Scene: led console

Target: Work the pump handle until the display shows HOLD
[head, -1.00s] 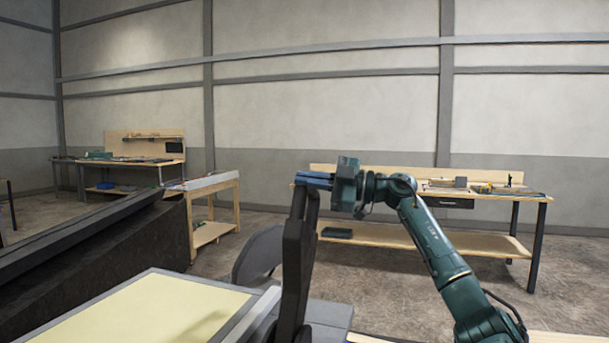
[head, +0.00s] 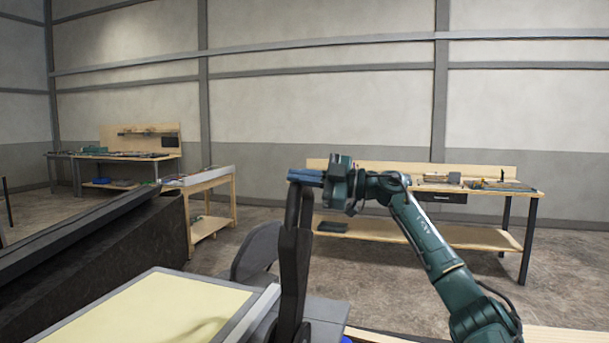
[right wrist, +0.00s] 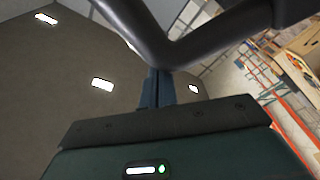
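The pump handle (head: 294,262) is a dark, forked lever standing nearly upright in the head view, beside a yellow panel. My right gripper (head: 305,177) has its blue fingers across the handle's top end. In the right wrist view, the blue fingers (right wrist: 157,88) lie side by side with no clear gap, and the dark bent bar of the handle (right wrist: 165,48) crosses at their tips. They look shut against the bar; a grip around it does not show. No display reading is visible. My left gripper is not in view.
The yellow panel with a grey rim (head: 262,312) fills the front left. A dark sloping structure (head: 110,255) stands at the left. A wooden bench (head: 460,237) stands behind my right arm, and a small wooden cart (head: 208,228) stands farther left. Open floor lies between.

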